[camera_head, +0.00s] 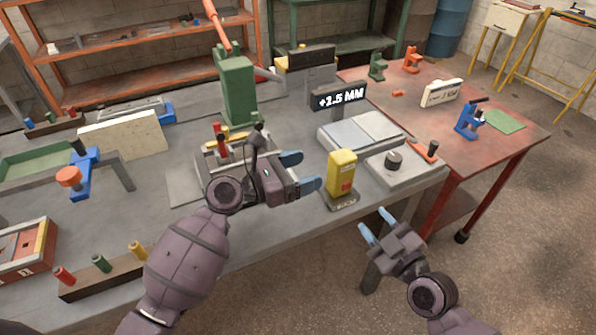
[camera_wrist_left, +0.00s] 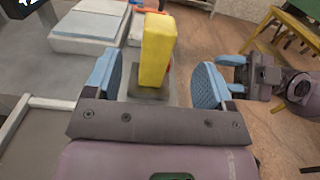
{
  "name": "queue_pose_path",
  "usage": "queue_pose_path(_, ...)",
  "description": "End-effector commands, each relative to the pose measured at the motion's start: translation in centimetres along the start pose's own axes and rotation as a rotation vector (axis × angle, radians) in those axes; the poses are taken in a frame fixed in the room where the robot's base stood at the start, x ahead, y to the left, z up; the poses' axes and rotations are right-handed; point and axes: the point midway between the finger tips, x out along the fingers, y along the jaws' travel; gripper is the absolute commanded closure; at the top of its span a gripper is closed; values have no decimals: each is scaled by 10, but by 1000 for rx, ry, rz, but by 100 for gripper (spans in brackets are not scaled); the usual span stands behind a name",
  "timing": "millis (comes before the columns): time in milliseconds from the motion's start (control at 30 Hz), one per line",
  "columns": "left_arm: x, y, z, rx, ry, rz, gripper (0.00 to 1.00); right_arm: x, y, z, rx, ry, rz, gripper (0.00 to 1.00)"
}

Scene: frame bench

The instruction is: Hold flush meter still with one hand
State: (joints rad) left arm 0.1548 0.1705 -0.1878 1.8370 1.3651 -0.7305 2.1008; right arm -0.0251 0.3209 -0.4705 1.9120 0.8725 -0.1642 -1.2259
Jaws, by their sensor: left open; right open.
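The flush meter appears to be the upright yellow block (camera_head: 343,172) on a small dark base near the front edge of the grey bench, with a red patch on its face. My left gripper (camera_head: 306,171) is open just to its left, fingers pointing toward it. In the left wrist view the yellow block (camera_wrist_left: 155,50) stands between and beyond the two blue fingertips (camera_wrist_left: 157,85), with gaps on both sides. My right gripper (camera_head: 374,222) is open and empty, off the bench's front edge, right of and below the yellow block.
A display reading "+1.5 MM" (camera_head: 338,97) stands behind a flat grey-blue plate (camera_head: 360,131). A grey block with a dark knob (camera_head: 394,160) is to the right. A green press (camera_head: 238,90) stands behind my left arm. A red table (camera_head: 500,128) adjoins at right.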

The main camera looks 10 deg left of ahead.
Motion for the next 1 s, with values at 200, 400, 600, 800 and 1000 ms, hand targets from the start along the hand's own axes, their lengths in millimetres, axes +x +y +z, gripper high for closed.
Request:
queue_pose_path(200,32,0,1,2,-2,-1,23,0,0,0,0,0,0,57)
queue_pose_path(400,64,0,1,3,-1,0,23,0,0,0,0,0,0,57)
queue_pose_path(600,87,0,0,3,1,0,23,0,0,0,0,0,0,57)
queue_pose_path(800,98,0,0,3,0,1,23,0,0,0,0,0,0,57)
queue_pose_path(1000,99,0,0,3,1,2,23,0,0,0,0,0,0,57)
